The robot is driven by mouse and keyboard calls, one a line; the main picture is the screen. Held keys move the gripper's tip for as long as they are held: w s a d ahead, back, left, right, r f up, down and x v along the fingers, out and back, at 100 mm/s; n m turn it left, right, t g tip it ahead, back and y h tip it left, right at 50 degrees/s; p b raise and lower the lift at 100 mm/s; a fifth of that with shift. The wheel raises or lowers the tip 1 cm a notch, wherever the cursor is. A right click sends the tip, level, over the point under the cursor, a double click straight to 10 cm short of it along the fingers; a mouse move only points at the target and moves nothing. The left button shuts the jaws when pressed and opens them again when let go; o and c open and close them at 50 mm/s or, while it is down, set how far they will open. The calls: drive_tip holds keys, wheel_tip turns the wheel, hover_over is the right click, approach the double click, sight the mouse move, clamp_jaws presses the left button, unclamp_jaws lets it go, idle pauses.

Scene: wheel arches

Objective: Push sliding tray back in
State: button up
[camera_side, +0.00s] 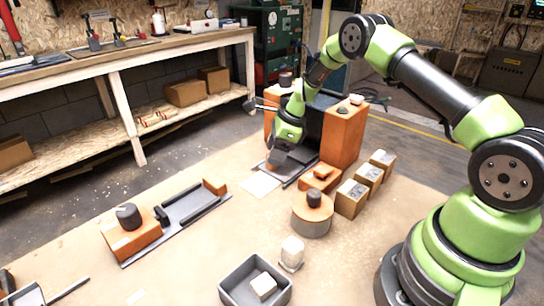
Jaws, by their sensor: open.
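The sliding tray is likely the dark, low tray (302,176) on the table, sticking out at the front of an orange housing with a dark middle (345,132); I cannot be sure of its outline. My gripper (273,168) points down at the tray's left front end, low over the table. Its fingers are small and partly blurred against an orange-brown part there, so I cannot tell whether they touch it. No object shows held in the gripper. My arm hides part of the housing's left side.
Orange blocks (320,177), a round drum with a dark knob (312,215) and several boxes (368,178) stand right of the tray. A grey rail unit (190,205) lies left. A grey bin (240,285) holds a white cube. Table between rail unit and bin is clear.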

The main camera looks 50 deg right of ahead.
wheel_tip(320, 180, up, 8)
drive_tip(key=shift+s+d+f, duration=0.1)
drive_tip(key=shift+f, duration=0.05)
